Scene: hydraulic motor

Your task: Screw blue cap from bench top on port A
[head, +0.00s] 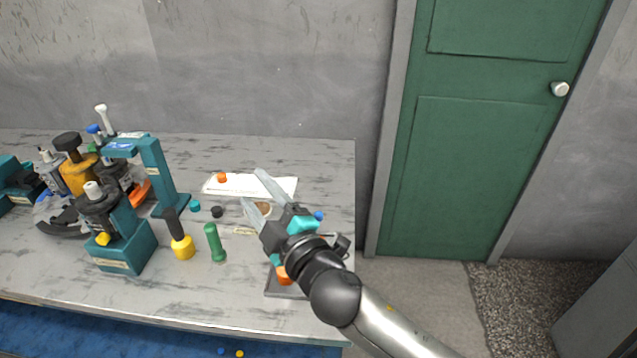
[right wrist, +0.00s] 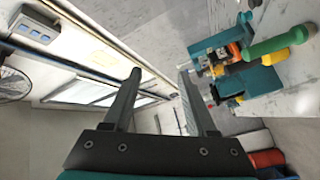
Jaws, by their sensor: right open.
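A small blue cap (head: 319,215) shows on the bench top just right of my right gripper's body in the head view. My right gripper (head: 251,187) is open, with nothing between its fingers. It hangs over the right part of the bench, its fingers pointing up-left past a white sheet. In the right wrist view the two fingers (right wrist: 159,72) are spread and empty. A grey plate (head: 284,293) with an orange piece (head: 283,275) on it is partly hidden under my right arm. I cannot make out port A. My left gripper is not in view.
The bench's front right is fairly clear.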

